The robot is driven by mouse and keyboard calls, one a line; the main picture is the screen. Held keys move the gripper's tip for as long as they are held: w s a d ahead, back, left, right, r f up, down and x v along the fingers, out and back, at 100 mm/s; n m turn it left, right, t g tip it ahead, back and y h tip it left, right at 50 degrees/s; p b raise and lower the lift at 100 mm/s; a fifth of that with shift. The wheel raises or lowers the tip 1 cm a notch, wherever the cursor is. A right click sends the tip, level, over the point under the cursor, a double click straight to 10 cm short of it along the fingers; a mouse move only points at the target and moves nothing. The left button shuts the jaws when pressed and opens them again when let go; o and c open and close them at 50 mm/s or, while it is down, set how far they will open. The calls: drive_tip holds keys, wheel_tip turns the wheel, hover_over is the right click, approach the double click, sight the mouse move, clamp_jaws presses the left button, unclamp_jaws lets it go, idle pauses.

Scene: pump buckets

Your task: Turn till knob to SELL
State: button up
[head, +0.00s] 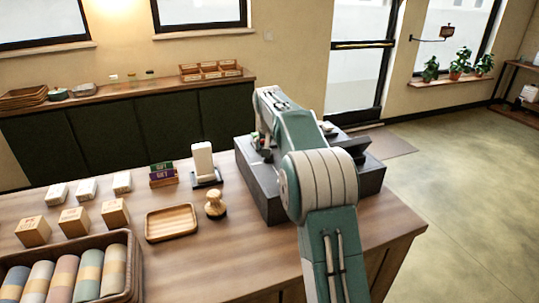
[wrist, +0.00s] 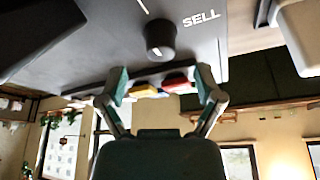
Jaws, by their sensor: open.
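The till (head: 257,190) is a dark grey box on the wooden counter, partly hidden behind my arm in the head view. In the wrist view its dark panel (wrist: 110,45) carries a round black knob (wrist: 160,36) with a small light mark on its lower edge. The white SELL label (wrist: 201,18) is to the right of the knob, slightly higher in the picture. A second white mark (wrist: 143,6) is above the knob, cut by the frame edge. My gripper (wrist: 162,74) is open and empty, its fingertips apart and just below the knob in the picture.
Red (wrist: 177,82) and yellow (wrist: 142,90) parts show between my fingers. A white card stand (head: 203,162), a wooden stamp (head: 215,204) and a wooden tray (head: 171,222) stand left of the till. Small boxes and a basket of rolls are further left. The counter front is clear.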

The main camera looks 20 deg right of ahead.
drive_tip(key=x, duration=0.3)
drive_tip(key=shift+w+a+f, duration=0.15)
drive_tip(key=shift+a+f, duration=0.05)
drive_tip(key=shift+f, duration=0.1)
drive_tip(key=shift+w+d+f, duration=0.1)
drive_tip(key=shift+d+f, duration=0.15)
drive_tip(key=shift+f, duration=0.05)
drive_tip(key=shift+a, duration=0.1)
drive_tip(key=c, duration=1.2)
